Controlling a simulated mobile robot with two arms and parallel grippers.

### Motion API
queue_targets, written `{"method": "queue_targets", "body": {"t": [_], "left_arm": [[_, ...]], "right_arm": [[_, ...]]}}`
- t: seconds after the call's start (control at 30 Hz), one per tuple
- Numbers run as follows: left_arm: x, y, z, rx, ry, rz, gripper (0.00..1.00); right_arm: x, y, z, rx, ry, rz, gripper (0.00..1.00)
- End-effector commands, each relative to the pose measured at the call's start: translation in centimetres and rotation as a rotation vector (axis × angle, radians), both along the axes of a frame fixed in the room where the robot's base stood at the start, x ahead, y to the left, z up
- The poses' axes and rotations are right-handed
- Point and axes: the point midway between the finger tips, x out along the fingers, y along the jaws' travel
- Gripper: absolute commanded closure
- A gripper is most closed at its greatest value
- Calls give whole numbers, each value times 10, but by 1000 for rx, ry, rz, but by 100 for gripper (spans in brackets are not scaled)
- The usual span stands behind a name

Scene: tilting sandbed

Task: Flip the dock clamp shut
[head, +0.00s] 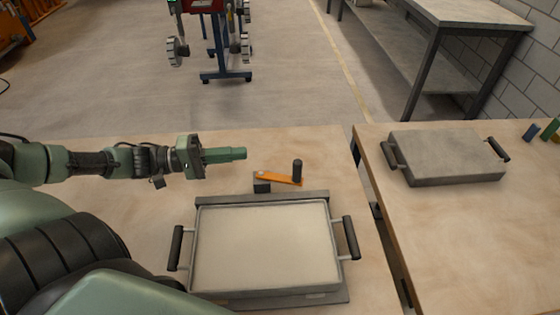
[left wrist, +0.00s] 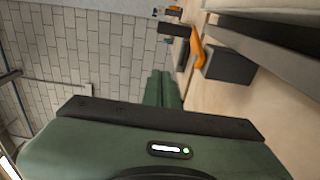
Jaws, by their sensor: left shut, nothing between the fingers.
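The dock clamp is an orange lever (head: 282,178) with an upright black knob (head: 297,170) at its right end and a dark block (head: 262,187) below its left end. It sits behind the back edge of the dock, which holds a sand-filled tray (head: 265,250). The orange lever (left wrist: 197,46) and a dark block (left wrist: 229,66) also show in the left wrist view, right of the fingers. My left gripper (head: 244,153) is shut and empty, left of the clamp and apart from it, pointing right. The left wrist view shows its closed green fingers (left wrist: 162,88). My right gripper is not in view.
The tray has black handles at its left (head: 176,248) and right (head: 351,238). A grey lidded tray (head: 447,158) stands on the right table, across a gap. Small blue and green items lie at the far right.

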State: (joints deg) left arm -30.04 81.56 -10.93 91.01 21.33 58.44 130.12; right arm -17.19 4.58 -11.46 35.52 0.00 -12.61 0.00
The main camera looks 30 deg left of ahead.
Motion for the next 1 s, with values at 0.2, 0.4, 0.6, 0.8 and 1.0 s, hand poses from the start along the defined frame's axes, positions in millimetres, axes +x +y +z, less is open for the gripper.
{"method": "queue_targets", "body": {"t": [0.2,0.4,0.6,0.8,1.0], "left_arm": [[0,0,-12,0,0,0,100],[0,0,-11,0,0,0,100],[3,-4,-12,-1,-1,0,100],[21,-24,-13,-3,-6,-1,100],[41,-48,-12,-3,-6,0,100]], "right_arm": [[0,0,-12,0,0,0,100],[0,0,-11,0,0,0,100],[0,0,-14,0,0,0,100],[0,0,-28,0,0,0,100],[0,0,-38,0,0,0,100]]}}
